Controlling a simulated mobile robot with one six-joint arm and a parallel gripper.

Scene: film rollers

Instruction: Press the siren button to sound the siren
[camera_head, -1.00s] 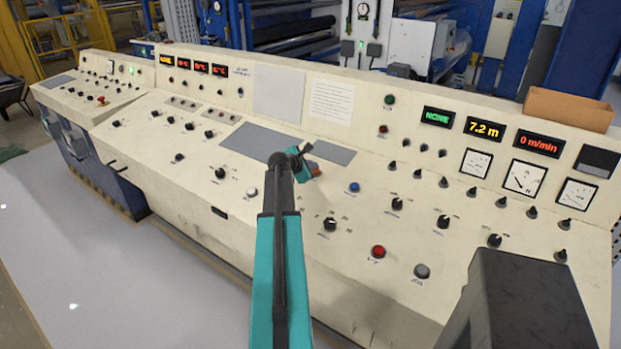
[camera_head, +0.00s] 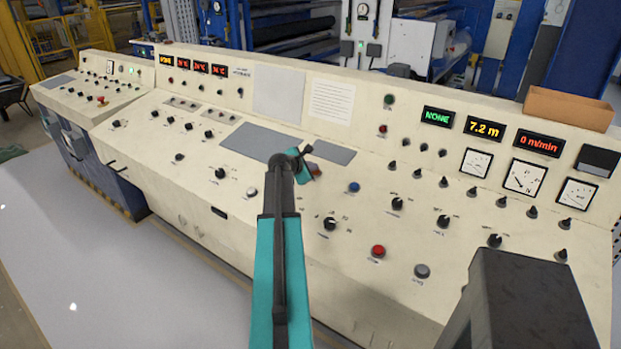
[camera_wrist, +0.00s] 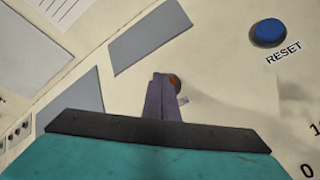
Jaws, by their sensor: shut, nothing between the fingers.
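An orange-red button (camera_head: 315,169) sits on the sloping cream panel just right of my gripper (camera_head: 308,150) in the head view. In the wrist view the same button (camera_wrist: 175,82) shows only in part behind the tips of my gripper (camera_wrist: 160,78), and its label is mostly hidden, so I cannot read it as the siren button. My gripper is shut and empty, with its fingertips at or very near this button. I cannot tell whether they touch it or whether it is pressed.
A blue button (camera_head: 354,187) marked RESET in the wrist view (camera_wrist: 268,33) is to the right. A red button (camera_head: 378,251), a grey button (camera_head: 422,271) and several black knobs stand up from the panel nearby. Flat grey plates (camera_head: 262,143) lie to the left.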

